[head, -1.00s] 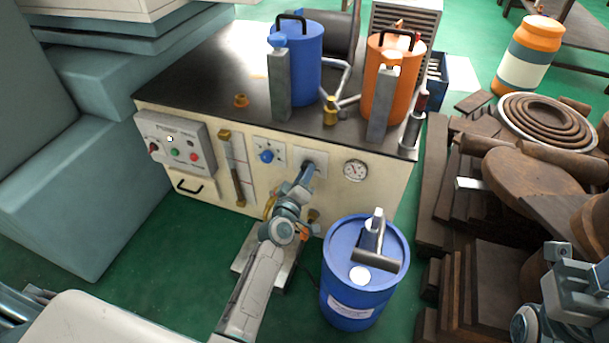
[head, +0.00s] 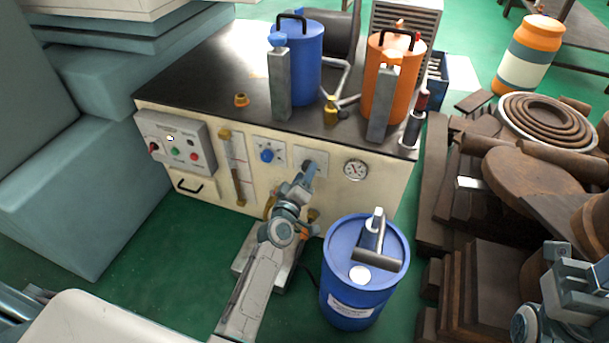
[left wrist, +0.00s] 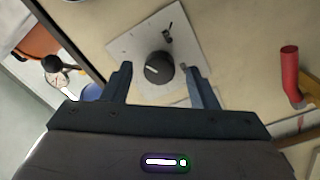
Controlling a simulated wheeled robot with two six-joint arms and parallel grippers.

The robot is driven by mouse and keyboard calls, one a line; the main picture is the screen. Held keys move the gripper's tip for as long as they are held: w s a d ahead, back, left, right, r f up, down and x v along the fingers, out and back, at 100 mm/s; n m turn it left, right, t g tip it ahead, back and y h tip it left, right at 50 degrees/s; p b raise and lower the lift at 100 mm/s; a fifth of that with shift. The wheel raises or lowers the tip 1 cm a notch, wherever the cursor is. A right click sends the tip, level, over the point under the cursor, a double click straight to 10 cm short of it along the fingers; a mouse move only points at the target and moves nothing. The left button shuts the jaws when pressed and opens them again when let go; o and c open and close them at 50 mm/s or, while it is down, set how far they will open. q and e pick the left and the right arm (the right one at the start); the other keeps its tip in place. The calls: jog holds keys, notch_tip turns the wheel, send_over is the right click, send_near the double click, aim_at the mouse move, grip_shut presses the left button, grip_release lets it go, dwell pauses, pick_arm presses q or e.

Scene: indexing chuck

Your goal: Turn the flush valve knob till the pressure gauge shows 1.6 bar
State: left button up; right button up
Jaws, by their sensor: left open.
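The flush valve knob (left wrist: 158,68) is a dark round knob on a pale square plate (left wrist: 138,43). In the head view the plate (head: 318,158) is on the bench's front panel, partly covered by my left gripper (head: 303,180). In the left wrist view my left gripper (left wrist: 158,80) is open, its two fingers apart at either side of the knob, with gaps between; it does not grip it. The pressure gauge (head: 355,168) is a round white dial right of the plate; its reading is too small to tell. My right gripper (head: 570,270) is at the right edge, its jaws unclear.
A blue knob (head: 267,155) sits on another plate to the left, beside a flow tube (head: 237,170) and a control box (head: 177,142). A blue barrel (head: 352,300) stands close right of my left arm. Brown wooden pieces (head: 480,235) fill the right side.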

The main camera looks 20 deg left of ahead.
pick_arm(q)
jog(key=s+b, duration=0.1)
jog(key=s, duration=0.9)
jog(key=shift+s+a+f+b, duration=0.2)
jog(key=shift+s+a+b, duration=0.05)
jog(key=shift+b, duration=0.05)
